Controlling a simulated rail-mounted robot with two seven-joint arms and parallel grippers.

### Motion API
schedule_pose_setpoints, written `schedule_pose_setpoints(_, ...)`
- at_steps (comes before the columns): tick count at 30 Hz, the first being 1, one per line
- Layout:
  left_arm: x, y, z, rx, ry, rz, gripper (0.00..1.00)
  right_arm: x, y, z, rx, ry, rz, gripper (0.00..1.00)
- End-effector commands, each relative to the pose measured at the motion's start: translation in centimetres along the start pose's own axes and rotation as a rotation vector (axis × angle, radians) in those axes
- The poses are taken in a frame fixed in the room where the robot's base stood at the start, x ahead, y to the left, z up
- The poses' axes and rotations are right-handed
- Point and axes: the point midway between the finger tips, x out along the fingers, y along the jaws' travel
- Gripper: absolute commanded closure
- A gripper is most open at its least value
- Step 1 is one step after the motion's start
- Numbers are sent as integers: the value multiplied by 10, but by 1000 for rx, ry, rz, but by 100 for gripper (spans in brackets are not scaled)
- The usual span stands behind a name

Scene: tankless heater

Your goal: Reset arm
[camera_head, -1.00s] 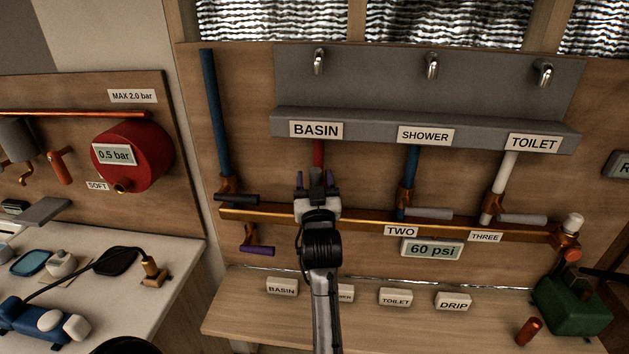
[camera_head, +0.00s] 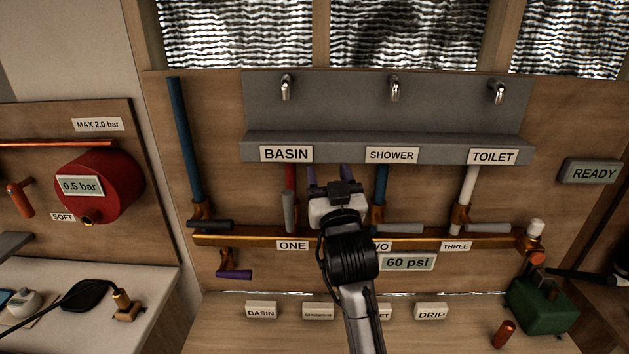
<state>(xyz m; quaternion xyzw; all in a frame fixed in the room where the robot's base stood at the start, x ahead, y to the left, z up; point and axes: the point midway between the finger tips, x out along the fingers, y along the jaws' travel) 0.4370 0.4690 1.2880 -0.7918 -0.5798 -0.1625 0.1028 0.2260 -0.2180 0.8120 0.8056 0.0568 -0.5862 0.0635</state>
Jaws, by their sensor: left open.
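My left gripper (camera_head: 330,178) is in the middle of the head view. Its two purple-tipped fingers are apart and point up at the panel, with nothing seen between them. It stands between the red basin pipe (camera_head: 290,178) and the blue shower pipe (camera_head: 381,182), in front of the brass manifold (camera_head: 330,240). The grey valve handle on the basin line (camera_head: 288,212) stands upright. The shower handle (camera_head: 400,228) and the toilet handle (camera_head: 488,228) lie level. My right gripper is not clearly seen; a dark arm part shows at the right edge.
A gauge (camera_head: 407,263) reads 60 psi and a sign (camera_head: 590,172) reads READY. A green pump (camera_head: 541,306) and a copper cylinder (camera_head: 504,334) stand at the lower right. Label blocks, one reading DRIP (camera_head: 431,311), line the bench. A red tank (camera_head: 98,186) hangs at left.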

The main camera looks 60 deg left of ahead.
Motion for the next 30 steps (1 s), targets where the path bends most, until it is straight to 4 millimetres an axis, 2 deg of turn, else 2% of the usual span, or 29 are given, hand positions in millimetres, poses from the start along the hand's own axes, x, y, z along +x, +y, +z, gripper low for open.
schedule_pose_setpoints(6, -3, 5, -7, -2, 1, 0, 44, 1, 2, 1, -6, -1, 5, 57)
schedule_pose_setpoints(30, -3, 5, -7, -1, 1, -1, 44, 1, -2, -1, 6, 2, -4, 57)
